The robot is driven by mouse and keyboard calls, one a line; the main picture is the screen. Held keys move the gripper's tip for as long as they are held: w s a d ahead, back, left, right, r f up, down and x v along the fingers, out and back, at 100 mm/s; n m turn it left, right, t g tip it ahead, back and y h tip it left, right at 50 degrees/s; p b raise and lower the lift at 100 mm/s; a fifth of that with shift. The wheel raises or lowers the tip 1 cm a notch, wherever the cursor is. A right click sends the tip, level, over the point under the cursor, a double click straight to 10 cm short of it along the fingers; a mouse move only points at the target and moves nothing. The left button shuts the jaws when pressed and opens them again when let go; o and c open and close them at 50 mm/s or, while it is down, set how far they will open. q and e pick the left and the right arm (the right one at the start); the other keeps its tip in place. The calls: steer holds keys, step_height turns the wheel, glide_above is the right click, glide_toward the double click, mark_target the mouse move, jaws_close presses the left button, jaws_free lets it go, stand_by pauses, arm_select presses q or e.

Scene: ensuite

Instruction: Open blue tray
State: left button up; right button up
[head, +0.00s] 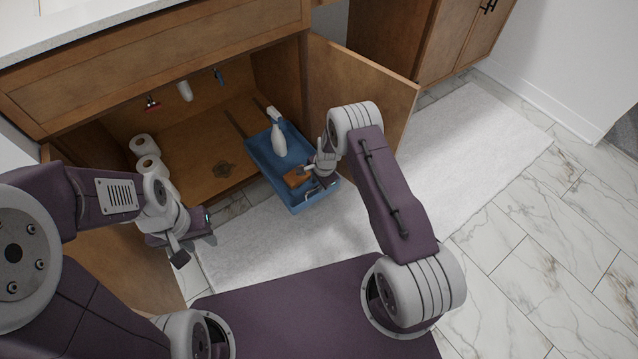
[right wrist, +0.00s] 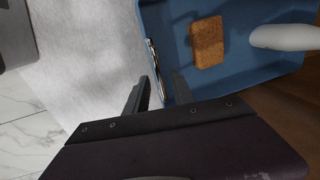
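The blue tray (head: 262,158) is a pull-out drawer inside the open sink cabinet. It is slid out, its front end past the cabinet opening over the white rug. It holds a white spray bottle (head: 279,140) and a brown sponge (head: 296,178), also seen in the right wrist view (right wrist: 207,42). My right gripper (head: 316,183) is at the tray's front end. In the right wrist view its fingers (right wrist: 160,92) stand apart on either side of the metal handle (right wrist: 154,66); contact is unclear. My left gripper (head: 181,256) is away from the tray, in front of the cabinet's left side.
The right cabinet door (head: 358,82) stands open beside my right arm. The left door (head: 118,262) is open behind my left arm. Toilet paper rolls (head: 148,164) stand inside at the left. A white rug (head: 470,140) covers open floor to the right.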

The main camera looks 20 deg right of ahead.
step_height(320, 180, up, 9)
steer(key=s+p, duration=0.1)
steer(key=p, duration=0.4)
steer(key=shift+s+d, duration=0.3)
steer(key=shift+f, duration=0.1)
